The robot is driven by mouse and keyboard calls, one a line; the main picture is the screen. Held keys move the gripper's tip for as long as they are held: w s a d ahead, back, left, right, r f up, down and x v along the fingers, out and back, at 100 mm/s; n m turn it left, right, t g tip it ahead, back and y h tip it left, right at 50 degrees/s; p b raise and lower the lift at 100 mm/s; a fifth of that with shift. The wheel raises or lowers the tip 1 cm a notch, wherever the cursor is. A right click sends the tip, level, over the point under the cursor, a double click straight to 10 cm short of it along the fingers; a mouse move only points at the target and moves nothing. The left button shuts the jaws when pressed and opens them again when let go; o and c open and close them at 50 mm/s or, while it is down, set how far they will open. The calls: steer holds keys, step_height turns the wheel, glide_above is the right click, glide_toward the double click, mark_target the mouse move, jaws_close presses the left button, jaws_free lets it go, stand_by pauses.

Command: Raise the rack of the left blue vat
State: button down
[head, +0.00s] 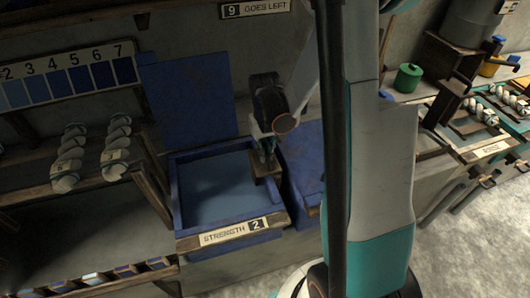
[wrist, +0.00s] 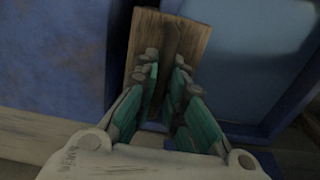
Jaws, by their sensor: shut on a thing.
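The left blue vat (head: 177,200) stands open in the head view, with blue liquid inside and a "STRENGTH 2" label on its front. A wooden rack part (head: 266,168) sits at the vat's right side, near the back. My gripper (head: 267,150) is directly above it. In the wrist view the same part is a brown board (wrist: 195,47) with a dark upright bar between my fingers (wrist: 165,85). My gripper is shut on that bar. How much of the rack lies below the liquid is hidden.
A raised blue lid (head: 188,98) stands behind the vat. Another blue vat (head: 303,160) adjoins on the right, partly behind my arm. A shelf with grey yarn skeins (head: 68,155) is at left. A green pot (head: 407,78) and a "RINSE" station (head: 490,147) are at right.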

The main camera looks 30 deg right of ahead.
step_height(320, 180, up, 15)
steer(key=p, duration=1)
steer(key=shift+r, duration=0.2)
steer(key=shift+c, duration=2)
jaws_free()
steer(key=shift+r, duration=0.1)
step_height(320, 180, up, 7)
steer(key=p, duration=0.5)
